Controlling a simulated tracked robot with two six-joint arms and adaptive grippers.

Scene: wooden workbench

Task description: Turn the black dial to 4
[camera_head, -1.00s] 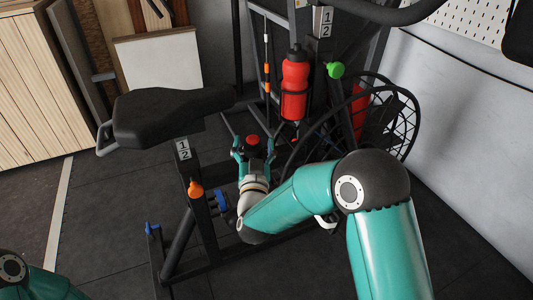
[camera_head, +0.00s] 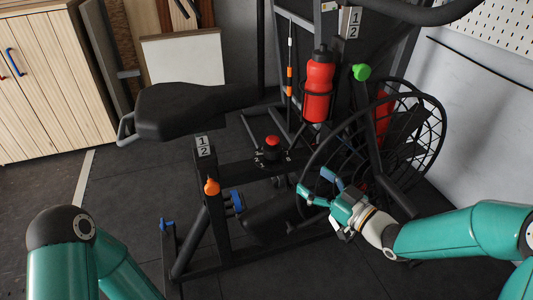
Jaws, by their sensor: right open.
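The black dial (camera_head: 271,154) sits on the frame of an exercise bike, between the seat post and the fan wheel. A red knob (camera_head: 272,141) stands on top of it. Small white marks ring the dial, but I cannot read which one it is set to. My right gripper (camera_head: 317,184) is open and empty, to the right of the dial and a little below it in the picture, apart from it and beside the fan wheel. My left arm (camera_head: 85,255) shows at the lower left; its gripper is outside the picture.
The black seat (camera_head: 180,110) stands left of the dial. An orange knob (camera_head: 211,187) is on the seat post. The fan wheel cage (camera_head: 425,120) and a red bottle (camera_head: 318,90) rise to the right and behind. Dark floor is clear at the front.

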